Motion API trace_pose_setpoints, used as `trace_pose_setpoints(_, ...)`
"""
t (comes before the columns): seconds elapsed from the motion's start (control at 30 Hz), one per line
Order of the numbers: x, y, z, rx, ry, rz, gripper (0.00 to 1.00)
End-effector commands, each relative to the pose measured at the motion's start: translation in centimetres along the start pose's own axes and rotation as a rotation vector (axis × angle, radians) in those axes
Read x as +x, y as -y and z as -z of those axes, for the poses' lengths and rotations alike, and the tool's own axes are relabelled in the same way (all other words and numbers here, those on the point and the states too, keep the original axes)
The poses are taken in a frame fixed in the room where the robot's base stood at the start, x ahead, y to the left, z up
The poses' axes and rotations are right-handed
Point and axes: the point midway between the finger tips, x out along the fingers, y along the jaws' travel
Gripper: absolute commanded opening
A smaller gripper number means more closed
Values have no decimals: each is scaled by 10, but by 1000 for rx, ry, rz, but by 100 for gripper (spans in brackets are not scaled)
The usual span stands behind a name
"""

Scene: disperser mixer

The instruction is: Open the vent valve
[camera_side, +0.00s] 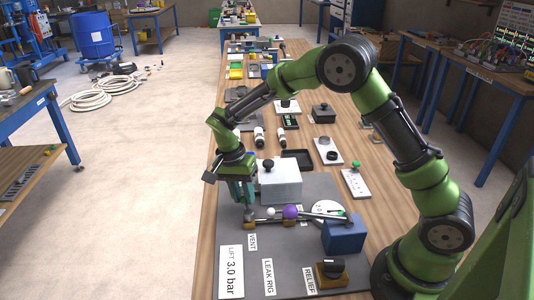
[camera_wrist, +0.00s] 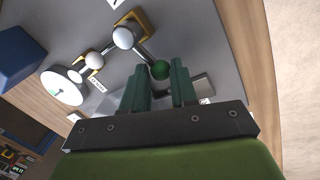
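The leak rig, a thin pipe with small fittings, lies on a grey board (camera_side: 215,285) in the side view. A white ball (camera_side: 271,212) and a purple ball (camera_side: 291,212) sit along it. The VENT label (camera_side: 253,242) lies in front of its left end. My gripper (camera_side: 248,208) points down at that end and hides what is under it. In the wrist view, my gripper (camera_wrist: 158,75) has its two teal fingers apart.
A round white gauge (camera_side: 325,208) and a blue block (camera_side: 344,236) stand right of the rig. A white box (camera_side: 280,182) with a black knob stands behind it. A RELIEF fitting (camera_side: 331,272) is at front right. The board's front left holds a LIFT 3.0 bar card (camera_side: 231,272).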

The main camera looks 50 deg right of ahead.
Motion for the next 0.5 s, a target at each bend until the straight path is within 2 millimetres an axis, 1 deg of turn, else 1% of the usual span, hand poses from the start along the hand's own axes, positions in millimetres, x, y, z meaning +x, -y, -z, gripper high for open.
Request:
trace_pose_setpoints(0.03, 0, 0, 0, 0, 0, 1, 4)
trace_pose_setpoints(0.07, 0, 0, 0, 1, 1, 1, 0)
trace_pose_setpoints(0.5, -1, 2, -2, -14, -1, 4, 0)
